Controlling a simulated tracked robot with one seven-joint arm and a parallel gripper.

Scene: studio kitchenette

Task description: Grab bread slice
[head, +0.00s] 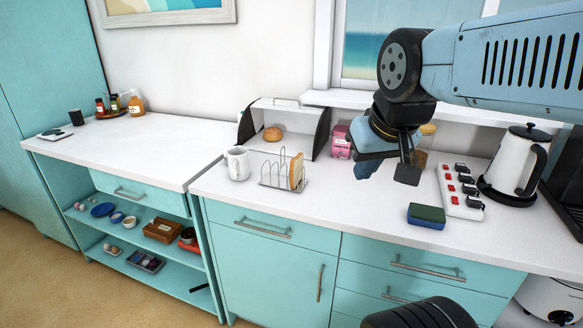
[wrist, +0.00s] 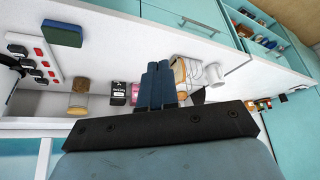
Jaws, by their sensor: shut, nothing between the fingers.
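A bread slice (head: 297,171) stands upright in the right end of a wire toast rack (head: 270,180) on the white counter. My gripper (head: 387,172) is in the air above the counter, to the right of the rack and apart from it. Its fingers are shut and hold nothing. In the wrist view the shut fingers (wrist: 158,84) point toward the counter, close beside the bread slice (wrist: 179,70) in the picture. The wire rack (wrist: 194,72) shows just right of it, partly hidden.
A white mug (head: 237,163) stands left of the rack. An open bread bin (head: 290,115) with a bun (head: 272,134) is behind it. A pink box (head: 341,141) stands behind my gripper. A sponge (head: 426,215), power strip (head: 459,190) and kettle (head: 518,160) are at right. Counter in front is clear.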

